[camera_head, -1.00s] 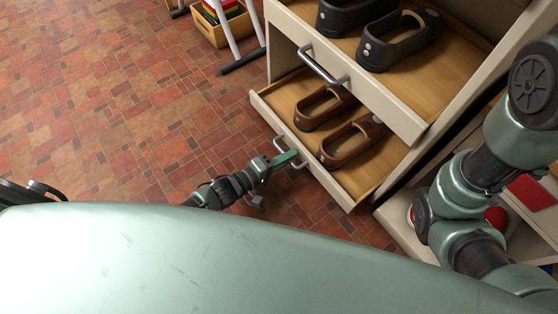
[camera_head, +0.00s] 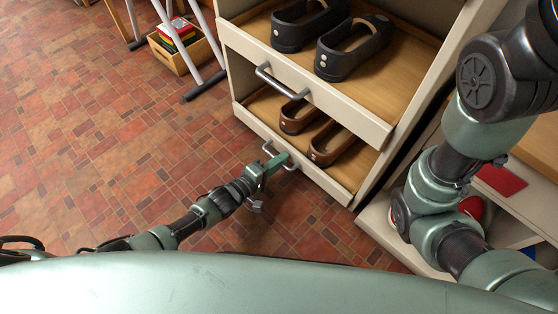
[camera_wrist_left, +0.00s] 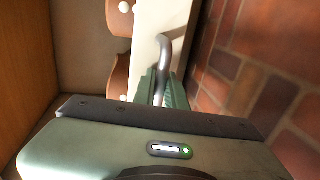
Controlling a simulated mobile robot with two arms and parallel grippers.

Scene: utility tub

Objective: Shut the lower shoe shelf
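The lower shoe shelf (camera_head: 318,176) is a pull-out drawer with a pale front, holding brown shoes (camera_head: 333,143). It stands part way out below the upper shelf. Its grey bar handle (camera_head: 270,149) also shows in the left wrist view (camera_wrist_left: 163,48). My left gripper (camera_head: 279,161) is at this handle, in front of the drawer. In the left wrist view its green fingers (camera_wrist_left: 162,88) lie on either side of the bar, close against it. My right arm is at the right; its gripper is out of view.
The upper shelf (camera_head: 310,99) with black shoes (camera_head: 352,45) stands out above, with its own handle (camera_head: 281,84). A low shelf unit with a red item (camera_head: 500,179) is at the right. A wooden crate (camera_head: 185,50) and white legs stand at the back left. The tiled floor at left is clear.

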